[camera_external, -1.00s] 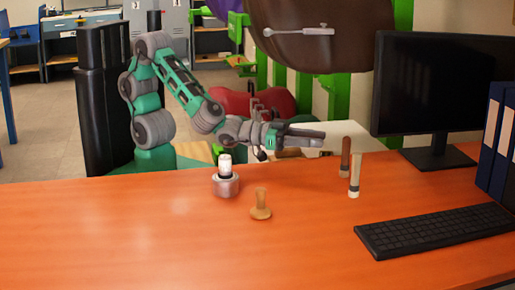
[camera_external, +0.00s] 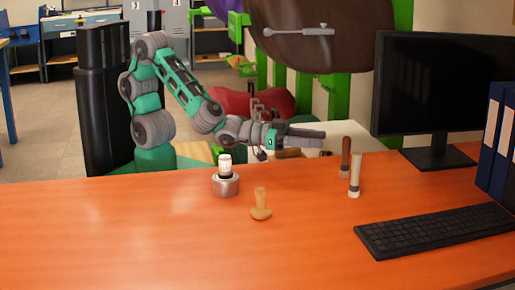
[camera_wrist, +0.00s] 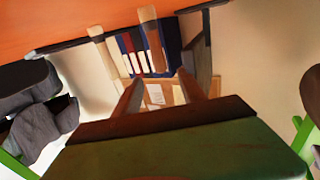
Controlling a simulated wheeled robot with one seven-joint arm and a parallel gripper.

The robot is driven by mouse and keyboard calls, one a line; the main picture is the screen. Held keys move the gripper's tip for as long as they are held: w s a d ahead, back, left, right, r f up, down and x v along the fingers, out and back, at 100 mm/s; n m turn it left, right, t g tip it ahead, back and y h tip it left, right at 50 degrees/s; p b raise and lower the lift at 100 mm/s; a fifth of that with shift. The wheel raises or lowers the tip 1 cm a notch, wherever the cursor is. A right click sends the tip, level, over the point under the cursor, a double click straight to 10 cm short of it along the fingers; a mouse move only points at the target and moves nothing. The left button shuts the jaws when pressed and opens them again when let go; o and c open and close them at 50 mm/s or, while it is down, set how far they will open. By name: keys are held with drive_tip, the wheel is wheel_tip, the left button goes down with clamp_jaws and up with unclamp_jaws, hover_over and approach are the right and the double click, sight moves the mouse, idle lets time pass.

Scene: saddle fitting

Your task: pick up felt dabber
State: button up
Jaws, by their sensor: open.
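I cannot tell for certain which tool is the felt dabber. Two slim tools stand upright at the table's back edge: a pale one with dark bands (camera_external: 355,175) and a dark brown one (camera_external: 346,158). A squat wooden tool with a round foot (camera_external: 261,206) stands nearer the front. My gripper (camera_external: 320,138) is level, open and empty, left of the two upright tools and apart from them. In the wrist view, my gripper's fingers (camera_wrist: 160,88) are spread, with two stick-like tools, one left (camera_wrist: 106,55) and one near the middle (camera_wrist: 154,42), beyond them.
A metal pot (camera_external: 226,187) with a white-topped thing in it stands on the orange table (camera_external: 120,235). A keyboard (camera_external: 435,229), a monitor (camera_external: 440,85) and blue binders (camera_external: 496,140) take up the right side. The table's front left is clear.

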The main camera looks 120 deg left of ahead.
sight(355, 175)
drive_tip(key=w+d+m+h+p, duration=0.1)
drive_tip(key=w+d, duration=0.2)
drive_tip(key=w, duration=0.6)
drive_tip(key=w+d+h+p, duration=0.1)
drive_tip(key=w+d+h, duration=0.1)
drive_tip(key=w, duration=0.7)
drive_tip(key=shift+w+d+m+t, duration=0.3)
drive_tip(key=shift+w+d+m, duration=0.1)
drive_tip(key=shift+d, duration=0.4)
clamp_jaws()
